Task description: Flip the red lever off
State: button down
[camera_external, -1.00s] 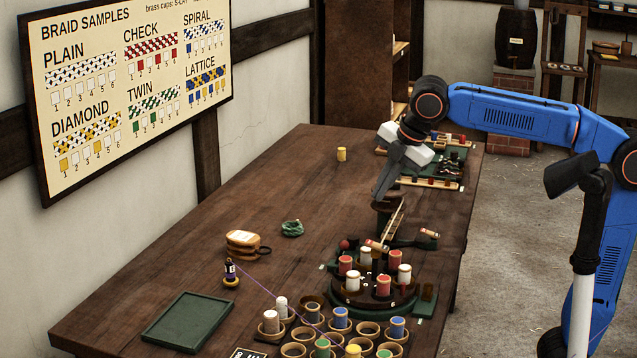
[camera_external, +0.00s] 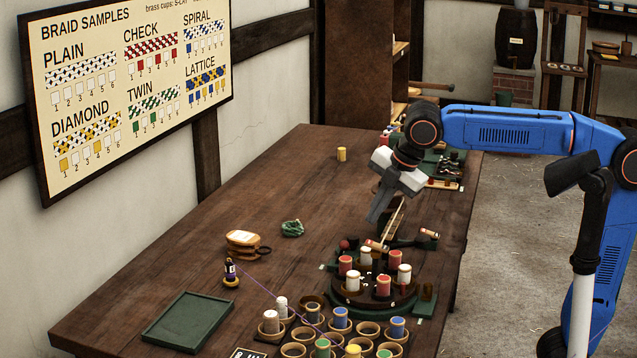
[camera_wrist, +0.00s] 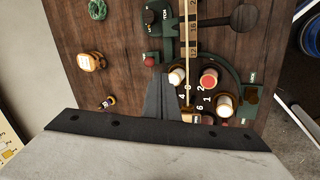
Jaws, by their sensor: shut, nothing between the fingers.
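The lever's red ball knob (camera_external: 344,244) shows at the left of the round braiding stand on the table. I cannot tell which way the lever is set. My gripper (camera_external: 374,219) is above the table behind the stand, fingers pointing down, shut and empty. In the wrist view its fingers (camera_wrist: 166,78) are together, just to the right of the smaller red piece, with no visible contact.
The round stand (camera_external: 372,300) carries several red and white bobbins, with a slanted wooden ruler-like strip (camera_external: 396,220) behind it. Cups with bobbins stand in front. A green tray (camera_external: 188,322), a purple thread spool (camera_external: 230,275) and bare tabletop lie to the left.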

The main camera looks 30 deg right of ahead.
aim_at(342, 242)
jog(key=x, duration=0.9)
jog(key=shift+w+a+f, duration=0.1)
jog(key=shift+w+f, duration=0.05)
jog(key=shift+f, duration=0.1)
jog(key=shift+w+a+r+g+h, duration=0.25)
jog(key=shift+w+a+g+h, duration=0.05)
jog(key=shift+w+a+r+g+h, duration=0.35)
jog(key=shift+w+a+g+h, duration=0.2)
jog(key=shift+g+h, duration=0.15)
jog(key=shift+w+a+r+g+h, duration=0.25)
jog(key=shift+w+a+g+h, duration=0.45)
jog(key=shift+g+h, duration=0.2)
jog(key=shift+w+a+r, duration=0.15)
jog(key=shift+w+a, duration=0.05)
jog(key=shift+w, duration=0.05)
jog(key=shift+w+a, duration=0.45)
jog(key=shift+a, duration=0.05)
jog(key=shift+w+a, duration=0.15)
